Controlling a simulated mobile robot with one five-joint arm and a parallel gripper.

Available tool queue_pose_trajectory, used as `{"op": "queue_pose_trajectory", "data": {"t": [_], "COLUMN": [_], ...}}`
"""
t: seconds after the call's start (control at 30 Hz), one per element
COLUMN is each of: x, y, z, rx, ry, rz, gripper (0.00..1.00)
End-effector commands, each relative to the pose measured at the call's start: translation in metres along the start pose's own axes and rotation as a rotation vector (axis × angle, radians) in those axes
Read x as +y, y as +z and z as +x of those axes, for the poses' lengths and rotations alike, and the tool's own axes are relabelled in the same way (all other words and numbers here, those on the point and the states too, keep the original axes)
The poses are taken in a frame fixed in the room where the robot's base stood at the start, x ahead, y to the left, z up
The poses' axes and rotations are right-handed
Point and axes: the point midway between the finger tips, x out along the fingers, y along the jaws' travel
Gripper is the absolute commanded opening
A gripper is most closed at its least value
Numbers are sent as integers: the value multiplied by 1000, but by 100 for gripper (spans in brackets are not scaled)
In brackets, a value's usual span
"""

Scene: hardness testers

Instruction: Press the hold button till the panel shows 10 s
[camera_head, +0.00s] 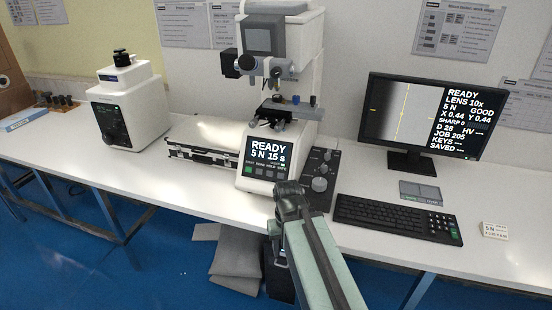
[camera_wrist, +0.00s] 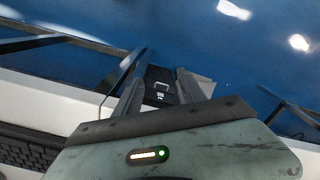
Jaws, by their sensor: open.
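The hardness tester (camera_head: 283,80) stands at the middle of the bench against the wall. Its front panel (camera_head: 267,150) is lit and reads "READY" and "5 N 15 s". A row of small buttons (camera_head: 265,173) sits under that text; their labels are too small to read surely, so I cannot pick out the hold button. My gripper (camera_head: 289,188) is in front of the panel, a little to its lower right, apart from the buttons as far as I can tell. In the wrist view my gripper (camera_wrist: 158,82) has its fingers apart with nothing between them, facing the floor and bench edge.
A control box with knobs (camera_head: 320,180) stands right of the panel. A monitor (camera_head: 420,115), a keyboard (camera_head: 397,217) and a small labelled block (camera_head: 494,231) are further right. A silver case (camera_head: 203,143) and a white machine (camera_head: 128,108) stand left. The bench front left is clear.

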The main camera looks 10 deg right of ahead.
Motion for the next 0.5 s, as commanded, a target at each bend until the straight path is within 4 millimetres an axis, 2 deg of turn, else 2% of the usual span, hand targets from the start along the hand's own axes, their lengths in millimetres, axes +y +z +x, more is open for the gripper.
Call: {"op": "queue_pose_trajectory", "data": {"t": [0.03,0.1,0.2,0.5], "x": [0,0,0,0], "y": [0,0,0,0], "z": [0,0,0,0], "rx": [0,0,0,0], "ry": [0,0,0,0], "rz": [0,0,0,0], "gripper": [42,23,0,0]}}
